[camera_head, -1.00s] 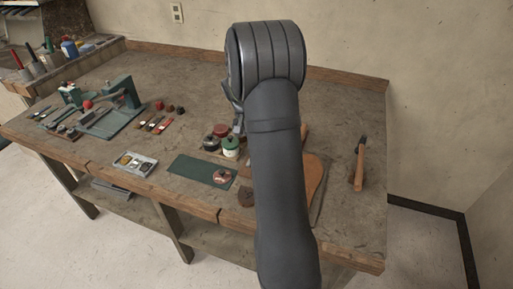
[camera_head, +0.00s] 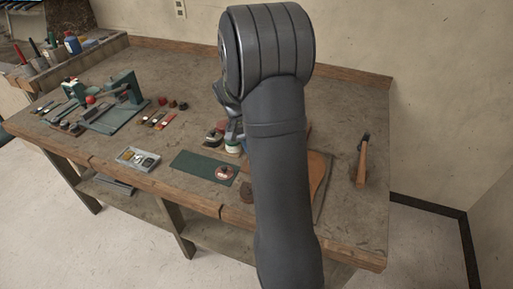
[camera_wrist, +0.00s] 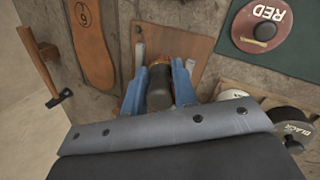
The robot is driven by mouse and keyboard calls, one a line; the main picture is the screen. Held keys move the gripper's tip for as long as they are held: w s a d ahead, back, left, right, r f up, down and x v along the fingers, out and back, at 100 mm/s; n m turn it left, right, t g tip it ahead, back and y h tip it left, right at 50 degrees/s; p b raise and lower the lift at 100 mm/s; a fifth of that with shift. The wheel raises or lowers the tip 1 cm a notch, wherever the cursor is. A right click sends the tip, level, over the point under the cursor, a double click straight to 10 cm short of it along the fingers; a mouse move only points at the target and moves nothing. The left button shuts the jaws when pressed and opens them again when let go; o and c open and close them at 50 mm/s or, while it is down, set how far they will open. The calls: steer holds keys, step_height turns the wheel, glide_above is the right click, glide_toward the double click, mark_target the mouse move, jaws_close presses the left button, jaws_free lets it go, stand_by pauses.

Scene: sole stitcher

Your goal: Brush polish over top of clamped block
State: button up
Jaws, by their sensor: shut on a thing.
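In the wrist view the blue fingers of my gripper (camera_wrist: 160,88) are closed on a dark, rounded brush handle (camera_wrist: 159,92), with an orange-brown part beyond it. I cannot make out bristles. A brown board (camera_wrist: 172,38) lies behind the fingers. In the head view my gripper (camera_head: 233,131) is low beside the polish tins (camera_head: 213,138), mostly hidden by my arm. A red-lidded disc marked RED (camera_wrist: 262,25) lies on a green mat (camera_head: 192,163). A tin marked BLACK (camera_wrist: 292,125) is at the lower right. A green clamp fixture (camera_head: 125,88) stands at the bench's left; its block is not clear.
A hammer (camera_head: 362,160) lies at the bench's right. A sole marked 9 (camera_wrist: 92,42) lies near the board. A small tray (camera_head: 138,159) sits at the front edge. The bench's back middle is clear.

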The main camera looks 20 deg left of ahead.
steer(key=shift+r, duration=3.45)
steer(key=shift+d, duration=0.1)
